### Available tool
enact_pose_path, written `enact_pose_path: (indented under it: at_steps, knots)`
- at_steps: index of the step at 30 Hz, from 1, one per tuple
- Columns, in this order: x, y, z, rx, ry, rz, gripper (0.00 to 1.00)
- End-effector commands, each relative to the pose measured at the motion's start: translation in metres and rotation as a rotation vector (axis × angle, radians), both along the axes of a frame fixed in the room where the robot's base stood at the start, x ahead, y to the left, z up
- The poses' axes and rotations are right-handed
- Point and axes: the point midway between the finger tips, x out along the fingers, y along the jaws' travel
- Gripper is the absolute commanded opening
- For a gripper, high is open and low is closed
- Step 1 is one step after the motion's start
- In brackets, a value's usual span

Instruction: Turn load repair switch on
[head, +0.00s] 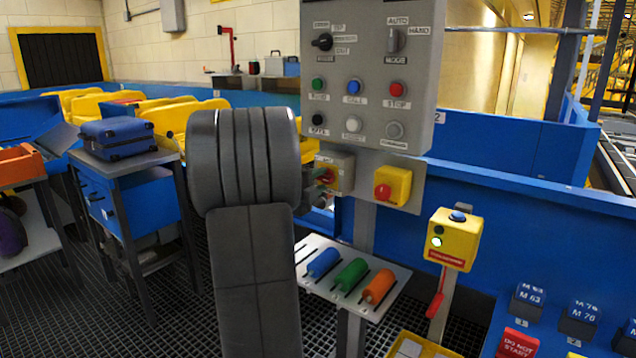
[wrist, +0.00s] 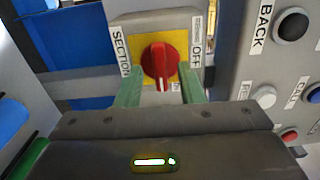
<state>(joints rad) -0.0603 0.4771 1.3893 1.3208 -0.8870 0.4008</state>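A red rotary knob (wrist: 160,60) sits on a yellow plate on a small grey switch box (wrist: 120,28) in the wrist view. Its grip bar stands about upright in that picture, with a pale mark at the lower end. Labels beside it read "SECTION" on the left and "OFF" on the right; another label below is partly hidden. My gripper (wrist: 161,86) is open, with one green finger on each side of the knob and nothing held. In the head view the grey switch box (head: 343,170) shows beside my arm, which hides part of it.
The large grey control panel (head: 368,70) with knobs and buttons stands above the box. A yellow box with a red button (head: 383,190) is close on the right. A shelf with blue, green and orange handles (head: 350,277) lies below.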

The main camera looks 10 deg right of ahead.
Motion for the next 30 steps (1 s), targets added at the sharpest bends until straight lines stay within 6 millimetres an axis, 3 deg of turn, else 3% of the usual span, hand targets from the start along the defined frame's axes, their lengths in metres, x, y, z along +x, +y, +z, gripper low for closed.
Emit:
enact_pose_path:
  at_steps: [11, 22, 30]
  knots:
    - [-0.010, 0.012, 0.001, 0.000, 0.000, 0.004, 0.35]
    - [-0.068, 0.071, 0.001, 0.000, 0.000, 0.005, 0.35]
    - [-0.093, 0.095, 0.000, 0.000, 0.000, 0.002, 0.35]
